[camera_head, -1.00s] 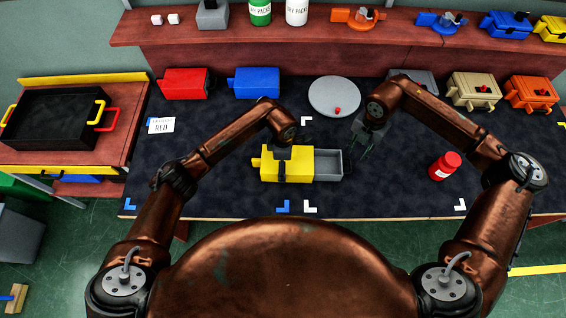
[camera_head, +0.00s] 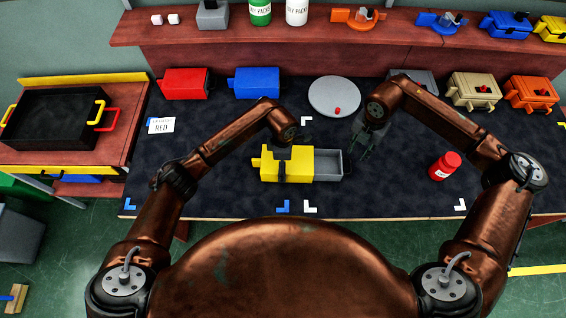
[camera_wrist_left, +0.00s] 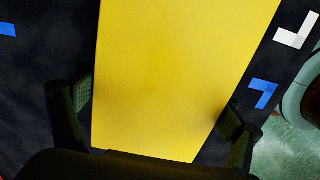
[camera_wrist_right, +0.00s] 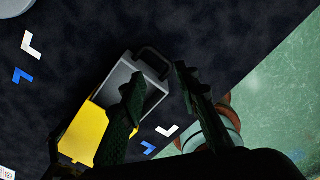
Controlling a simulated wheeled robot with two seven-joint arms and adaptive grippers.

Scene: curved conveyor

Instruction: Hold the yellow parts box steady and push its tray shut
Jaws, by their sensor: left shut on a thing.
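The yellow parts box (camera_head: 298,170) lies on the dark worktop, and its grey tray (camera_head: 328,168) sticks out to the right. My left gripper (camera_head: 285,160) is shut on the box body from above. In the left wrist view its fingers flank the yellow box (camera_wrist_left: 175,75). My right gripper (camera_head: 364,154) is just right of the tray's end, with nothing held. In the right wrist view my right gripper (camera_wrist_right: 159,72) has its fingers apart, near the grey tray (camera_wrist_right: 120,78) and its dark handle (camera_wrist_right: 152,58); one finger hides part of the tray.
A round grey plate (camera_head: 330,97) with a small red item lies behind. Red (camera_head: 185,83) and blue (camera_head: 256,82) boxes stand at the back left. The worktop in front of the yellow box is narrow but clear.

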